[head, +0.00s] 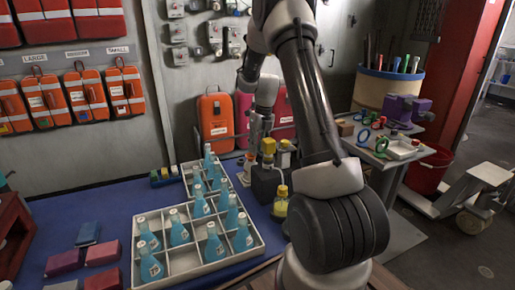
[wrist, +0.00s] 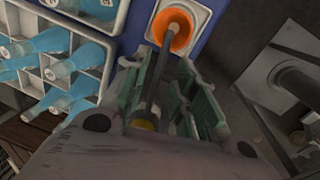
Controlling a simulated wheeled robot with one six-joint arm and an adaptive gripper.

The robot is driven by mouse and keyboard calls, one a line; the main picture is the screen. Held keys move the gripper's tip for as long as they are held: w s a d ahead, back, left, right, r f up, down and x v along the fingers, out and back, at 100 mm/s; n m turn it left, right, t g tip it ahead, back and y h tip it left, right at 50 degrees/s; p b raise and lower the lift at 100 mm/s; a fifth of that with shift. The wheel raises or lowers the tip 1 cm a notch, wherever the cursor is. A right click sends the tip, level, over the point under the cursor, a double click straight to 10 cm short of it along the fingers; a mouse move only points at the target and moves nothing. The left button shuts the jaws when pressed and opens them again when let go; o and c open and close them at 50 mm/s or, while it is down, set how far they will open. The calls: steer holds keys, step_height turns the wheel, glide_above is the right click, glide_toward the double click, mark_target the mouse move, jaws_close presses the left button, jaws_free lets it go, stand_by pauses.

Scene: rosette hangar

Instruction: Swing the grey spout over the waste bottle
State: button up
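A dark grey tube, seemingly the spout (wrist: 160,65), shows in the wrist view. It runs between my fingers from a yellow part (wrist: 143,122) near the palm to an orange funnel-like opening (wrist: 176,40) in a white surround. I cannot tell whether the tube's end is inside the opening or only in front of it. My gripper (wrist: 165,92) has its greenish fingers apart, one on each side of the tube, with a gap seen on the right. In the head view my gripper (head: 260,127) points down above a dark yellow-capped container (head: 265,184). I cannot pick out the waste bottle for sure.
A pale tray (head: 176,265) of blue bottles stands left of my gripper on the blue table (head: 100,208). A small yellow bottle (head: 281,205) stands close in front. A cluttered side table (head: 385,150) is at right.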

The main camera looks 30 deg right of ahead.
step_height(320, 180, up, 12)
steer(key=d, duration=0.2)
stand_by(0.4)
stand_by(0.5)
steer(key=s+a+r+n+t+h, duration=0.1)
steer(key=s+a+r+n, duration=0.45)
steer(key=s+n, duration=0.3)
steer(key=s+a+r+n+t, duration=0.1)
steer(key=s+a+r+n, duration=0.3)
steer(key=s+r+n, duration=0.4)
steer(key=s+a+f+n+t, duration=0.1)
steer(key=s+n, duration=0.7)
steer(key=n, duration=0.2)
steer(key=s+a+f+n+t, duration=0.1)
steer(key=s+a+f+n, duration=0.1)
steer(key=s+n, duration=0.6)
steer(key=shift+a+f+n+h, duration=0.3)
steer(key=shift+n+h, duration=0.1)
steer(key=shift+n, duration=0.45)
steer(key=shift+s, duration=0.1)
